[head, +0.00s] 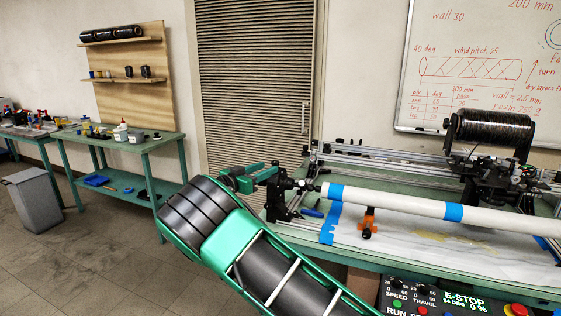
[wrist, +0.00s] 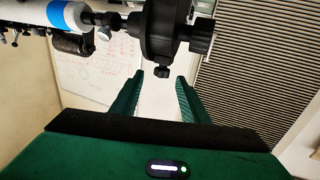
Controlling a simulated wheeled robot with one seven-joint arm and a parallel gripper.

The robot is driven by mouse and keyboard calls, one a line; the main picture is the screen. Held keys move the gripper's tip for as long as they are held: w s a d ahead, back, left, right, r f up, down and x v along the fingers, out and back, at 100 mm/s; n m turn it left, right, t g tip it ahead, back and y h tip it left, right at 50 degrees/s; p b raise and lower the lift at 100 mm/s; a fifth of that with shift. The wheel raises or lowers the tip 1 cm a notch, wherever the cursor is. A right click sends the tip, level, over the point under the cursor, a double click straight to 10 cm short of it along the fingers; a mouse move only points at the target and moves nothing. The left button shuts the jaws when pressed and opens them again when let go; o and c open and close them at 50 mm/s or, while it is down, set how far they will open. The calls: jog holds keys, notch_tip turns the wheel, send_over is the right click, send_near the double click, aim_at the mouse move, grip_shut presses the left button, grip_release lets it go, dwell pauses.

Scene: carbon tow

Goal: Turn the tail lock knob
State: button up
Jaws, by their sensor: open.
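The tailstock (head: 277,200) stands at the left end of the winder, a black body holding the end of the white tube. In the wrist view the tailstock (wrist: 160,28) fills the top middle. A small black knob (wrist: 162,71), which looks like the tail lock knob, sticks out from its body. A ribbed black knob (wrist: 201,36) sits on the tailstock's outer end. My gripper (wrist: 157,82) is open and empty, with green fingers on either side of the small knob's line. The knob shows between the fingertips; contact cannot be told. In the head view my gripper (head: 272,173) is at the tailstock's top.
The white tube (head: 390,202) with blue tape runs right from the tailstock. An orange-and-black stand (head: 369,222) is below it. A carriage with a black spool (head: 492,130) is at right. A control panel (head: 445,300) is at the front. Open floor lies left, beside a grey bin (head: 33,199).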

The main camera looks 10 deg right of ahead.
aim_at(278, 161)
jog(key=shift+w+a+r, duration=0.15)
jog(key=x, duration=1)
jog(key=shift+w+d, duration=0.25)
jog(key=shift+w, duration=0.05)
grip_shut()
